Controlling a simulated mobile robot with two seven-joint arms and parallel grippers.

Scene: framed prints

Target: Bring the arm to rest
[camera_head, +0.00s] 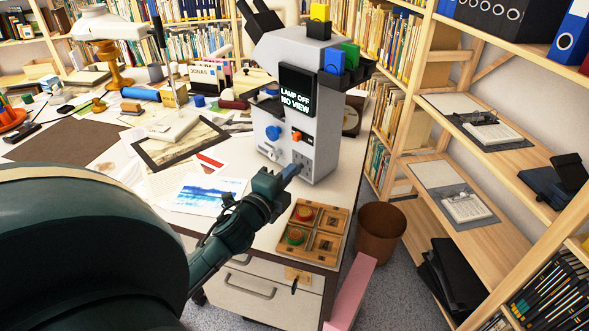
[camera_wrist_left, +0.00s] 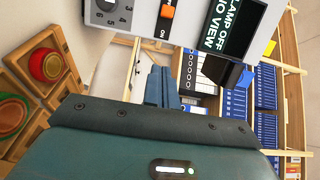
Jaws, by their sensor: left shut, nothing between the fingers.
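My left gripper (camera_head: 290,172) is shut and empty in the head view. It is over the desk's right part, in front of the grey microscope-like device (camera_head: 316,120) and above the wooden tray (camera_head: 335,222). Whether its fingertips touch the device cannot be told. In the left wrist view the closed blue fingers (camera_wrist_left: 161,87) point away from the camera, with the device (camera_wrist_left: 180,18) just beyond and the tray (camera_wrist_left: 28,62) at the left. The device's screen reads "LAMP OFF NO VIEW". My right gripper is in neither view.
The desk (camera_head: 335,193) holds papers, a blue-and-white picture (camera_head: 207,195), a dark-framed print (camera_head: 180,141) and many small items. A brown bin (camera_head: 380,232) stands beside it. Wooden shelves (camera_head: 436,155) rise at the right, with open floor (camera_head: 400,293) between.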

